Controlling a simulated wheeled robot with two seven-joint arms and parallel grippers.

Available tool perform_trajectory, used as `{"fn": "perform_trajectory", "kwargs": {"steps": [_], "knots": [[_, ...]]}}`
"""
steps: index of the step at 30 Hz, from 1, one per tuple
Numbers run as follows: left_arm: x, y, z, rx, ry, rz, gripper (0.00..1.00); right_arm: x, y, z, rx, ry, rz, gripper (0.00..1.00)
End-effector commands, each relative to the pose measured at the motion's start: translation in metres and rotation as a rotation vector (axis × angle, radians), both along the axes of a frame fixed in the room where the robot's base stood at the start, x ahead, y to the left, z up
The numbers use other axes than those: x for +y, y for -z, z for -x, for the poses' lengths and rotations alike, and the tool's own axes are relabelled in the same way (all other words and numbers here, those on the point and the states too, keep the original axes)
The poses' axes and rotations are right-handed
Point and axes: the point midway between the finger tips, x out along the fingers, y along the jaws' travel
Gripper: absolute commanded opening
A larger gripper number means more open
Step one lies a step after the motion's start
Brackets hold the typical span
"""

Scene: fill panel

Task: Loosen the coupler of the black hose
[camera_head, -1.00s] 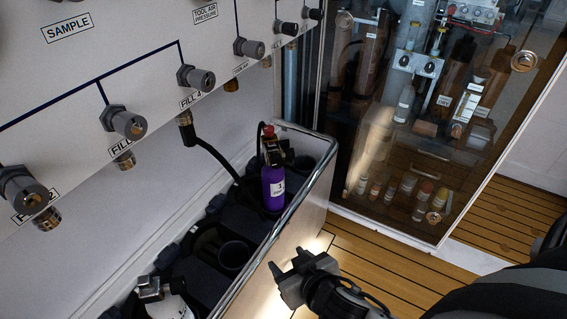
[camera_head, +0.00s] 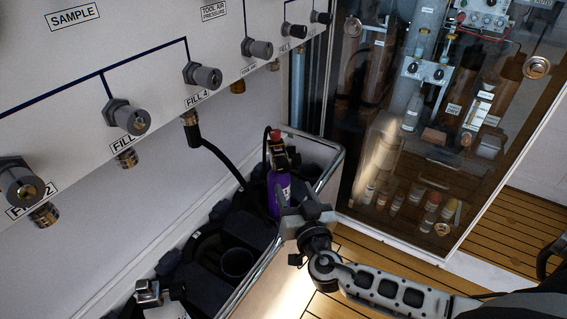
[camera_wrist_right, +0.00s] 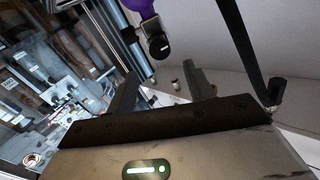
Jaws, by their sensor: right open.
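The black hose (camera_head: 220,158) hangs from the panel's FILL 4 outlet and curves down into the bin. Its coupler (camera_head: 191,131) sits at the outlet, below a brass-coloured fitting. In the right wrist view the hose (camera_wrist_right: 238,42) runs down the right side to a dark end piece (camera_wrist_right: 276,90). My right gripper (camera_head: 297,197) is open and empty, in front of the purple bottle (camera_head: 279,190) by the bin's right rim, well right of and below the coupler. Its fingers (camera_wrist_right: 163,88) show apart in the wrist view. My left gripper is out of view.
The bin (camera_head: 262,268) holds the purple bottle and a white bottle with a metal valve (camera_head: 149,291). Several knobs (camera_head: 203,76) stick out of the panel. A glass-fronted cabinet (camera_head: 400,215) stands at the right. Open space lies between hose and gripper.

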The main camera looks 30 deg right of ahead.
Motion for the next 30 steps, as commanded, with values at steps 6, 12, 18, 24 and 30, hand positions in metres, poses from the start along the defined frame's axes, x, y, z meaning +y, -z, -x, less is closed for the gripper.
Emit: {"fn": "perform_trajectory", "kwargs": {"steps": [6, 12, 18, 24, 30], "knots": [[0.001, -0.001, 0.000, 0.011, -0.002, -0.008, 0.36, -0.010, -0.002, -0.048, -0.001, 0.001, 0.001, 0.53], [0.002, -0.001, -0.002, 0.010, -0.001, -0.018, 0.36, -0.017, -0.001, -0.079, 0.000, 0.000, 0.001, 0.53], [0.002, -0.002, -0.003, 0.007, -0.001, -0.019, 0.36, -0.019, 0.000, -0.092, 0.002, 0.000, 0.001, 0.53], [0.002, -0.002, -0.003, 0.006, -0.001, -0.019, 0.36, -0.020, 0.001, -0.093, 0.002, -0.001, -0.001, 0.53], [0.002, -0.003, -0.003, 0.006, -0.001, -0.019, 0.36, -0.020, 0.001, -0.093, 0.002, -0.001, -0.001, 0.22]]}}
